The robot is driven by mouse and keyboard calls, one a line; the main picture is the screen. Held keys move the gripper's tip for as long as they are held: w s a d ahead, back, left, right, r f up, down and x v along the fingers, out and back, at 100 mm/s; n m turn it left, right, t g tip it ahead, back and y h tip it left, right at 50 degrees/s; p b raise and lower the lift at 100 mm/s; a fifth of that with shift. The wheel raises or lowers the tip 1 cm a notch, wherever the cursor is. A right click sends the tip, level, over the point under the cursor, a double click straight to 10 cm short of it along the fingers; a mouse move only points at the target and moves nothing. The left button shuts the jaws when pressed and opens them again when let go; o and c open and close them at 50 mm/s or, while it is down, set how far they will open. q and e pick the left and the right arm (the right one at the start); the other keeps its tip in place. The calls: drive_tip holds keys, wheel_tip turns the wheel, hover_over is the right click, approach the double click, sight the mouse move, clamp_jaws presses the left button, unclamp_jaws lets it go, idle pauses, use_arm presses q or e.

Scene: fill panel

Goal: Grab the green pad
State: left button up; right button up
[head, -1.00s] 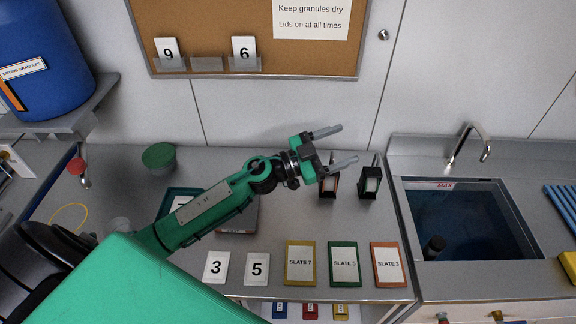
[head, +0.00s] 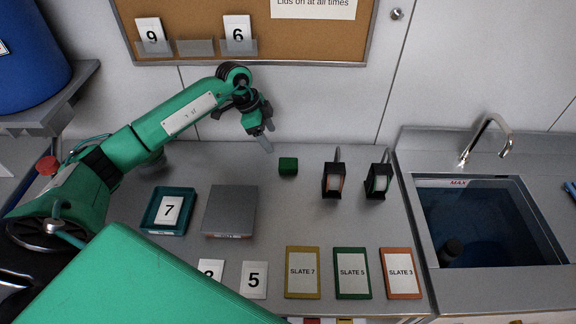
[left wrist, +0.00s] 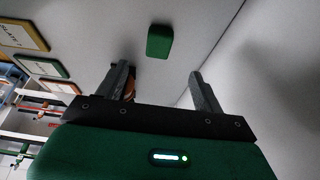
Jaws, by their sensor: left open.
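The green pad (head: 288,165) is a small green block lying on the grey counter, left of the two small black stands. It also shows in the left wrist view (left wrist: 159,41), ahead of the fingertips and between their lines. My left gripper (head: 267,138) is above the back of the counter, just left of the pad and apart from it. Its two fingers are spread and empty, as the left wrist view also shows (left wrist: 159,69). My right gripper is not in view.
Two black stands (head: 333,180) (head: 377,181) are right of the pad. A grey plate (head: 230,210) and a teal tray (head: 167,225) with card 7 are to the left. Slates (head: 302,273) (head: 352,273) (head: 401,273) line the front. The wall is close behind; a sink (head: 490,225) is right.

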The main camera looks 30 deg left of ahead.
use_arm(q)
drive_tip(key=p, duration=0.1)
hover_over(287, 162)
drive_tip(key=s+a, duration=0.1)
drive_tip(key=a, duration=0.2)
drive_tip(key=f, duration=0.5)
drive_tip(key=shift+s+d+f, duration=0.15)
drive_tip(key=shift+d+f, duration=0.05)
drive_tip(key=shift+f, duration=0.1)
drive_tip(key=shift+d+f+p, duration=0.2)
drive_tip(key=shift+f+p, duration=0.1)
drive_tip(key=shift+f, duration=0.15)
drive_tip(key=p+x, duration=0.2)
drive_tip(key=x, duration=0.2)
drive_tip(key=shift+w+d, duration=0.2)
drive_tip(key=shift+d, duration=0.05)
drive_tip(key=shift+f, duration=0.4)
drive_tip(key=c, duration=1.1)
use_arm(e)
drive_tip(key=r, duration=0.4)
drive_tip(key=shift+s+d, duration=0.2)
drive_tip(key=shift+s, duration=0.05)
